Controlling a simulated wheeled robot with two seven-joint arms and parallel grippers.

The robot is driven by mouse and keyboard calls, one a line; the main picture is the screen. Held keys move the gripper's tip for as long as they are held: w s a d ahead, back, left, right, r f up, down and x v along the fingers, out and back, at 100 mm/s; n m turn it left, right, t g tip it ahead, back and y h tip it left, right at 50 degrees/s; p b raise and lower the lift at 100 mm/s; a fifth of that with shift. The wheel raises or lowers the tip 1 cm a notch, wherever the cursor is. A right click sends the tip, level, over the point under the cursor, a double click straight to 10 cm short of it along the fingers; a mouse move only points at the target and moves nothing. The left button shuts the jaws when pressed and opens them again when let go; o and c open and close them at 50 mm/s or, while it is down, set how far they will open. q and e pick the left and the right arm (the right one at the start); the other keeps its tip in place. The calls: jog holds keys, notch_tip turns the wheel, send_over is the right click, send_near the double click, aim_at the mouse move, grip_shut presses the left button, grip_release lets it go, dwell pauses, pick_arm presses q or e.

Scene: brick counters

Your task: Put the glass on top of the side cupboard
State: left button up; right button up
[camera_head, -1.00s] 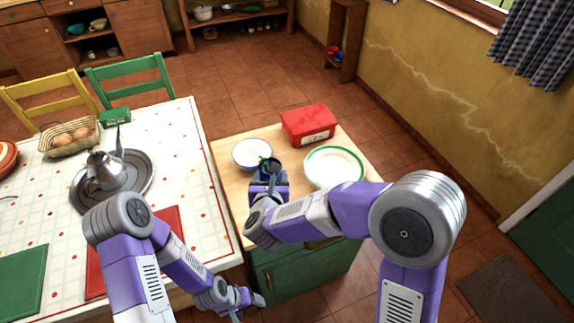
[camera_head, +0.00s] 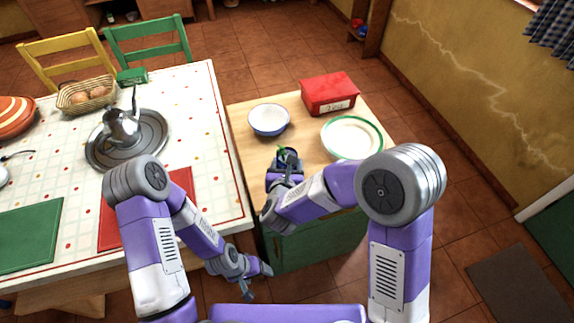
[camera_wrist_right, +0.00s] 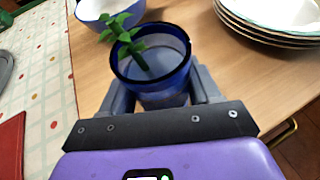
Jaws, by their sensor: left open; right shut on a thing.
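The glass (camera_wrist_right: 152,75) is dark blue and see-through, with a green leafy sprig standing in it. My right gripper (camera_head: 287,163) is shut on the glass, with one finger on each side in the right wrist view. The glass is over the near part of the wooden top of the side cupboard (camera_head: 247,155), which has a green body. I cannot tell whether its base touches the wood. My left gripper (camera_head: 258,283) is open and empty, low in front of the cupboard, beside the table's near right corner.
On the cupboard top stand a white-and-blue bowl (camera_head: 269,120), a stack of green-rimmed plates (camera_head: 351,138) and a red box (camera_head: 329,92). Bare wood lies between the bowl and plates. The table (camera_head: 215,150) at left holds a kettle on a tray (camera_head: 124,138) and a basket (camera_head: 86,95).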

jog(key=shift+f, duration=0.15)
jog(key=o, duration=1.2)
jog(key=shift+c, duration=0.2)
jog(key=shift+r, duration=0.25)
jog(key=p+v, duration=0.1)
jog(key=v, duration=1)
jog(key=shift+s+r+p, duration=0.15)
jog(key=shift+s+p, duration=0.25)
jog(key=shift+a, duration=0.1)
